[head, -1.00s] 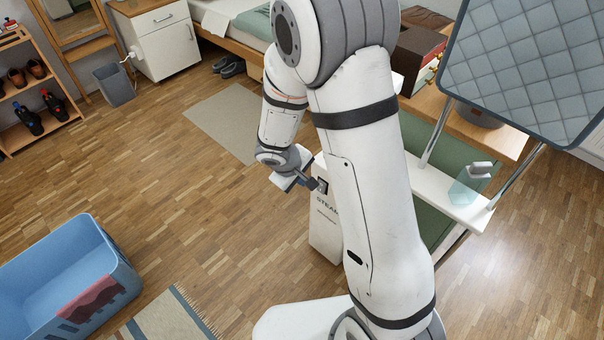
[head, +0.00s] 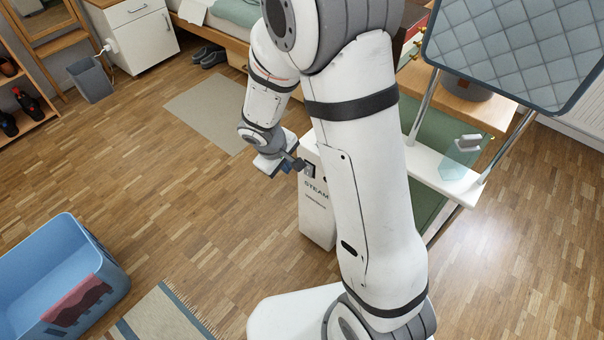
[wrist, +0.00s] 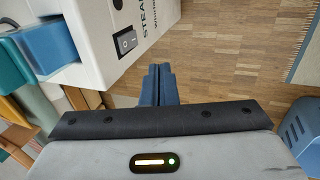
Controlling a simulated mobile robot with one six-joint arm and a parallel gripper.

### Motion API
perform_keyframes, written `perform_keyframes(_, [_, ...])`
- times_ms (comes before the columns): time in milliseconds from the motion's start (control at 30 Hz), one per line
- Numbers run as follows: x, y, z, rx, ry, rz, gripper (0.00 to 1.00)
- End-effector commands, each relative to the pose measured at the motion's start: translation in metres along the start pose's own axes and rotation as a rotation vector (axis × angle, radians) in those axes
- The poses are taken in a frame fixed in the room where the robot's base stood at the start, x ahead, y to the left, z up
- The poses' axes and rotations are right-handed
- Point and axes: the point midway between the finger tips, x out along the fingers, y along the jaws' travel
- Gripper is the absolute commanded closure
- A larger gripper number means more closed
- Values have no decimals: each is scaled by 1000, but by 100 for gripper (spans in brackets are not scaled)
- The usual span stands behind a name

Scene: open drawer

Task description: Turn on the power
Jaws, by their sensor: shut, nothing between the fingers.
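A white box lettered "STEAM" (head: 316,215) stands upright on the floor beside my arm. I cannot tell which side of the rocker is pressed in. My gripper (wrist: 158,85) is shut with its blue fingers together and nothing between them. In the wrist view the fingertips are below and to the right of the switch, apart from it. In the head view my gripper (head: 299,165) is close in front of the box's upper part. My arm covers part of the box.
A quilted ironing board (head: 515,45) with a white shelf (head: 440,172) stands to the right. A blue basket (head: 60,275) is at the lower left. A beige mat (head: 212,110) lies behind my gripper.

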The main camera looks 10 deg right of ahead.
Motion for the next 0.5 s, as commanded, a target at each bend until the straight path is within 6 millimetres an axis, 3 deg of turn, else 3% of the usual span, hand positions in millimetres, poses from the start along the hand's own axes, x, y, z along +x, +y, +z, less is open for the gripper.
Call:
perform_keyframes(267, [6,0,1,1,-2,1,100])
perform_keyframes(500, [47,-1,1,1,-3,0,100])
